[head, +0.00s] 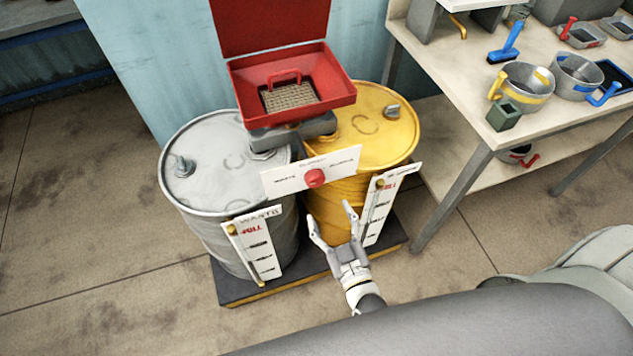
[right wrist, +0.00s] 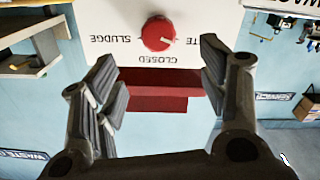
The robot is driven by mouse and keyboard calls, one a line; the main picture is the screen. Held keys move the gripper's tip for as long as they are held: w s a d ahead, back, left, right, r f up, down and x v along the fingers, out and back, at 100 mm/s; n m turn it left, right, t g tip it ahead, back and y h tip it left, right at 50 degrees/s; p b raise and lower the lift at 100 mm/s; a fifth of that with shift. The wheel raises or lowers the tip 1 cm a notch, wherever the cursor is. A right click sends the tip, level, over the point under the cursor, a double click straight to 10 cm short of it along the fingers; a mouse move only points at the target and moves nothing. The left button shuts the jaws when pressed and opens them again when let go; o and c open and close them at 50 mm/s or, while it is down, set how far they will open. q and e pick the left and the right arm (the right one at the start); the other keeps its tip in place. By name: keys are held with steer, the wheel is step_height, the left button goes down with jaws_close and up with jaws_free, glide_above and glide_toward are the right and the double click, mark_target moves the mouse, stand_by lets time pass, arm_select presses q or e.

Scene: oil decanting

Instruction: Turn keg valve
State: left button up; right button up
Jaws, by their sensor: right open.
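The valve is a red round knob (head: 315,178) on a white label plate (head: 285,181) in front of the two kegs. In the right wrist view the knob (right wrist: 159,33) sits beyond the fingertips, and the upside-down plate reads SLUDGE, CLOSED and a partly hidden word ending in TE. My right gripper (head: 333,223) is open and empty, below the knob and apart from it. It also shows in the right wrist view (right wrist: 160,85), with the knob above the gap between its fingers. My left gripper is not in view.
A grey keg (head: 207,200) and a yellow keg (head: 381,120) stand on a dark pallet (head: 240,290), each with a level gauge. A red funnel box (head: 338,92) sits above them. A bench (head: 455,75) with pots and tools is at the right.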

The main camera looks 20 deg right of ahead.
mark_target(317, 183)
steer(key=w, duration=0.8)
steer(key=shift+w+p, duration=0.3)
steer(key=shift+p, duration=0.05)
steer(key=shift+w+f, duration=0.1)
steer(key=shift+w, duration=0.65)
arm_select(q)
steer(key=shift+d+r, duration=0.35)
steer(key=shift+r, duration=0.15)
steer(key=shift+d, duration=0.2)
arm_select(e)
steer(key=c, duration=1)
